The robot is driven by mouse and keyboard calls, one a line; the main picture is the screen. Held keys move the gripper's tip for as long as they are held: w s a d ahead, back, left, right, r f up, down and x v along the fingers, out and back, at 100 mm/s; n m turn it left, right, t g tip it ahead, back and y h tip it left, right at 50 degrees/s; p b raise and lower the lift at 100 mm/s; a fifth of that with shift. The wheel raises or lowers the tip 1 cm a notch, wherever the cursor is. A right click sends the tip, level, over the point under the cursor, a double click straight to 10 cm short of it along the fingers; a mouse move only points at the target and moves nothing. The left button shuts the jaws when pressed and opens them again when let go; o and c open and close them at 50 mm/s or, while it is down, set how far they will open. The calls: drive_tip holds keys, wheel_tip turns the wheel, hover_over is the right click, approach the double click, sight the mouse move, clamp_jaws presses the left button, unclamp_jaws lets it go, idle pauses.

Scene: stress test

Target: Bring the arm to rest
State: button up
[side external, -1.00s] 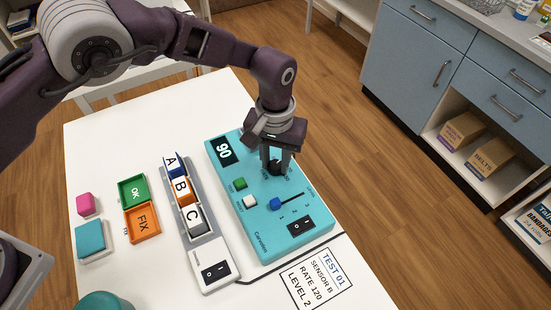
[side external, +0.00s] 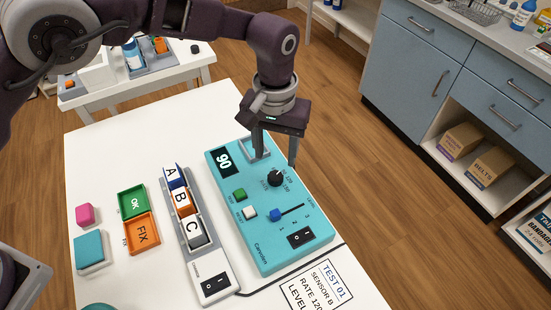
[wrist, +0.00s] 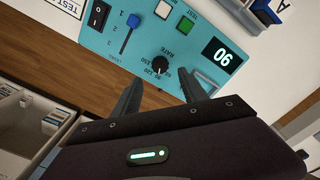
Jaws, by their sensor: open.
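My gripper (side external: 275,158) is open and empty, pointing down above the far part of the teal console (side external: 266,245). Its two fingers are spread apart, also in the wrist view (wrist: 160,88). The black rate knob (side external: 275,180) shows clear of the fingers, and it also shows in the wrist view (wrist: 160,66). The console's display (side external: 223,161) reads 90. The console also has a green button (side external: 239,194), a white button (side external: 250,213), a blue slider (side external: 275,215) and a black rocker switch (side external: 301,237).
Left of the console stands a grey rack (side external: 206,250) with blocks A, B and C. Green OK (side external: 132,202) and orange FIX (side external: 141,233) trays, a pink block (side external: 85,214) and a teal block (side external: 89,249) lie further left. A TEST 01 card (side external: 318,287) lies in front.

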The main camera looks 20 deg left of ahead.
idle(0.4)
drive_tip(key=s+a+r+t+h, duration=0.1)
drive_tip(key=s+a+r, duration=0.2)
drive_tip(key=a+r, duration=0.7)
drive_tip(key=s+a+r+t, duration=0.1)
drive_tip(key=s+a+r, duration=0.3)
drive_tip(key=a+r, duration=0.55)
drive_tip(key=s+a+t, duration=0.1)
drive_tip(key=s+a, duration=0.2)
drive_tip(key=s, duration=0.3)
drive_tip(key=s+a+t, duration=0.1)
drive_tip(key=s+a, duration=0.2)
drive_tip(key=s, duration=0.4)
drive_tip(key=s+a+r+t+y, duration=0.1)
drive_tip(key=s+a, duration=0.2)
drive_tip(key=s, duration=0.3)
drive_tip(key=shift+s+a+t, duration=0.15)
drive_tip(key=shift+a+t, duration=0.05)
drive_tip(key=shift+t, duration=0.1)
